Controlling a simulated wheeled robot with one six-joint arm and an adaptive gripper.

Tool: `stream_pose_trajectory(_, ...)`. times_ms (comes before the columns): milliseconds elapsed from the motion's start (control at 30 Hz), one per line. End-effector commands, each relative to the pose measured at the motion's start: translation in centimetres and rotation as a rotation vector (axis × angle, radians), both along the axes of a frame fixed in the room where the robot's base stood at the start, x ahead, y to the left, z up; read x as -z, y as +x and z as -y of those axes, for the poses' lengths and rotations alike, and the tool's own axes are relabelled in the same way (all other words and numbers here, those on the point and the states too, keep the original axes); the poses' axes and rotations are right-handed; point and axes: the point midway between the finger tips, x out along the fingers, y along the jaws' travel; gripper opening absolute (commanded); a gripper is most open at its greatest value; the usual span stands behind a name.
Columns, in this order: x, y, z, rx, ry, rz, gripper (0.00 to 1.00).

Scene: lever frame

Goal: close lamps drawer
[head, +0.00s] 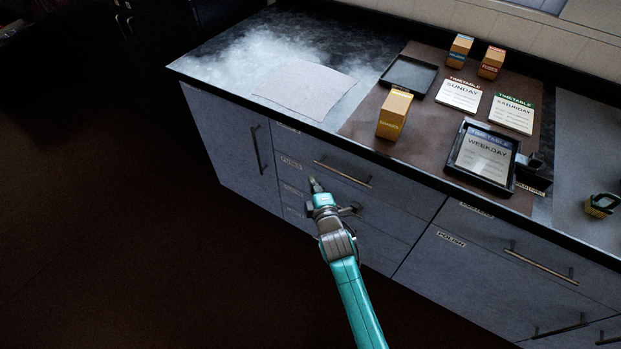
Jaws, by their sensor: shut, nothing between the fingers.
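A stack of grey drawers (375,197) stands under the counter, with small white labels at the left of the fronts. The labels are too small to read surely, so I cannot tell which drawer is the lamps one. The top drawer's long bar handle (342,174) is in plain view. The fronts look about flush, and no open drawer shows clearly. My gripper (314,184) is shut and empty, in front of the stack just below the left end of that handle. I cannot tell whether it touches a front. My gripper and arm hide part of the lower fronts.
A cabinet door (232,148) is left of the stack; more drawers (520,255) are right. The dark floor at left is clear.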

Motion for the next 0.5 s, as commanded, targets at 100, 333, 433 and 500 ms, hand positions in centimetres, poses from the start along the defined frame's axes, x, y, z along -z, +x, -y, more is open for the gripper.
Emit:
stream_pose_trajectory(100, -0.1, -1.8, 0.3, 0.0, 0.0, -0.003, 0.0)
stream_pose_trajectory(333, -0.6, -5.3, 0.8, -0.001, -0.001, -0.002, 0.0)
stream_pose_trajectory(433, -0.7, -6.4, 1.0, -0.001, -0.001, -0.002, 0.0)
stream_pose_trajectory(500, -0.8, -6.9, 1.0, -0.001, -0.001, -0.002, 0.0)
